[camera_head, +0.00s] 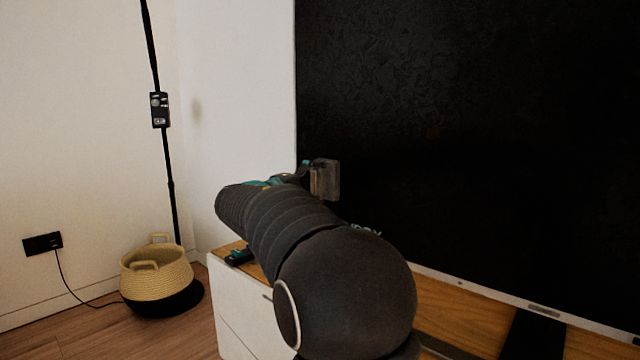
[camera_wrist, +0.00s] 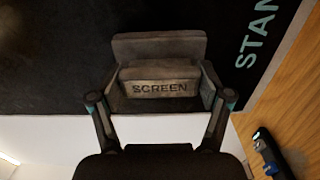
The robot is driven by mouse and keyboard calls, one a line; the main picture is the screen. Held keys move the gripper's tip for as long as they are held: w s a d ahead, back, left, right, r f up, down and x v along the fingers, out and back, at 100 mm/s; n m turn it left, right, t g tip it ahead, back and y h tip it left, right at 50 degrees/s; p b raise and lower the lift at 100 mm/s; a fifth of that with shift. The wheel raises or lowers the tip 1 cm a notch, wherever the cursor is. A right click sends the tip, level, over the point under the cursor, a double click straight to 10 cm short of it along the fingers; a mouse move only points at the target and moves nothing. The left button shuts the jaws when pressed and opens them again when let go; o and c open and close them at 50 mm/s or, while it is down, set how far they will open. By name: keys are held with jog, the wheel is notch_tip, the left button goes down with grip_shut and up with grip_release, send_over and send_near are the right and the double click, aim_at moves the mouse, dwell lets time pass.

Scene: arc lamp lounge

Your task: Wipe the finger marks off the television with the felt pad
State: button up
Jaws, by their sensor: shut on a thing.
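The television (camera_head: 480,150) fills the right of the head view, with a black screen and a pale lower frame. Faint mottled marks (camera_head: 385,75) show on its upper left part; I cannot tell if they are finger marks. My gripper (camera_wrist: 160,98) is shut on the felt pad (camera_wrist: 158,48), a grey slab with a handle block lettered SCREEN. The pad (camera_head: 327,179) is in front of the screen's left part, near its left edge. I cannot tell whether it touches the screen. My arm hides part of the screen's lower left.
Teal lettering (camera_wrist: 256,42) shows on the dark surface beside the pad. A wood-topped white cabinet (camera_head: 450,315) stands below the television. A small dark item (camera_wrist: 272,152) lies on it. A basket (camera_head: 155,268) and black lamp pole (camera_head: 166,160) stand left.

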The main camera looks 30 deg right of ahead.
jog(key=shift+w+a+r+p, duration=0.25)
jog(key=shift+w+r+p, duration=0.05)
jog(key=shift+w+r, duration=0.55)
jog(key=shift+s+d+b, duration=0.3)
jog(key=shift+s+b, duration=0.2)
jog(key=shift+s, duration=0.25)
jog(key=shift+s+d+b, duration=0.35)
jog(key=shift+s+b, duration=0.15)
jog(key=shift+s, duration=0.25)
jog(key=shift+s+d+b, duration=0.3)
jog(key=shift+s+b, duration=0.2)
jog(key=shift+s, duration=0.25)
jog(key=shift+s+d, duration=0.35)
jog(key=shift+s, duration=0.6)
jog(key=shift+s+d, duration=0.35)
jog(key=shift+s, duration=0.55)
jog(key=shift+s+d, duration=0.35)
jog(key=shift+s, duration=0.6)
jog(key=v, duration=0.6)
jog(key=shift+a, duration=0.1)
jog(key=shift+v, duration=1.4)
